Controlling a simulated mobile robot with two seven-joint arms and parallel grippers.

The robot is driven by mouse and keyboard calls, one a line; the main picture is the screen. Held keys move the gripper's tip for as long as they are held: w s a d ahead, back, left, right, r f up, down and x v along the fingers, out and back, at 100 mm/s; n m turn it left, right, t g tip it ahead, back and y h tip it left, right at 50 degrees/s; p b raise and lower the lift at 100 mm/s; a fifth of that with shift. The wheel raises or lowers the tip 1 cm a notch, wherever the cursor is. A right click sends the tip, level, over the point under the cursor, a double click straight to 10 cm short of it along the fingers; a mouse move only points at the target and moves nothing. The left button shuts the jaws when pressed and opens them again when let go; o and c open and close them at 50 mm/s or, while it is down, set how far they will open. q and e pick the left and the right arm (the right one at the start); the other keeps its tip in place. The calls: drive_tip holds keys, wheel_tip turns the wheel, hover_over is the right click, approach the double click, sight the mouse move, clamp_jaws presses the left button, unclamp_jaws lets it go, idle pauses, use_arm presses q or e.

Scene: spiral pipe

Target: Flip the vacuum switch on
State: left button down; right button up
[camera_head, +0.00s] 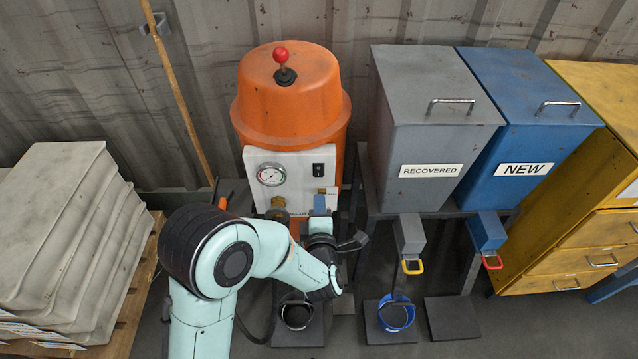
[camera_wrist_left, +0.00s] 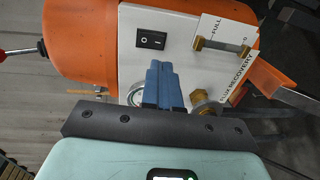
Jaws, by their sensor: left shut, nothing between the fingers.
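The vacuum switch (camera_head: 318,169) is a small black rocker on the white front panel (camera_head: 290,158) of an orange vacuum machine (camera_head: 290,100). It also shows in the left wrist view (camera_wrist_left: 151,40), uncovered, with white markings; I cannot tell which side is pressed. My left gripper (camera_head: 320,203) is in front of the panel, just below the switch in the head view. Its blue fingers (camera_wrist_left: 160,72) are shut together with nothing between them, and they appear apart from the switch. They partly hide the pressure gauge (camera_wrist_left: 135,94) in the wrist view. My right gripper is not in view.
A grey RECOVERED bin (camera_head: 430,125) and a blue NEW bin (camera_head: 530,120) stand to the right. A black bucket (camera_head: 296,313) and a blue bucket (camera_head: 396,316) are below. Stacked grey bags (camera_head: 60,220) are left. Brass fittings (camera_wrist_left: 199,96) sit close beside my fingers.

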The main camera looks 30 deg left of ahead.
sight(318, 176)
use_arm(q)
drive_tip(key=x, duration=0.8)
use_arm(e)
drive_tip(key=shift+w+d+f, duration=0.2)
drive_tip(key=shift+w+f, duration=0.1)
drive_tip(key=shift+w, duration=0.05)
use_arm(q)
drive_tip(key=shift+w+f+b, duration=0.15)
drive_tip(key=shift+f+b, duration=0.2)
drive_tip(key=shift+b, duration=0.75)
drive_tip(key=shift+r, duration=0.25)
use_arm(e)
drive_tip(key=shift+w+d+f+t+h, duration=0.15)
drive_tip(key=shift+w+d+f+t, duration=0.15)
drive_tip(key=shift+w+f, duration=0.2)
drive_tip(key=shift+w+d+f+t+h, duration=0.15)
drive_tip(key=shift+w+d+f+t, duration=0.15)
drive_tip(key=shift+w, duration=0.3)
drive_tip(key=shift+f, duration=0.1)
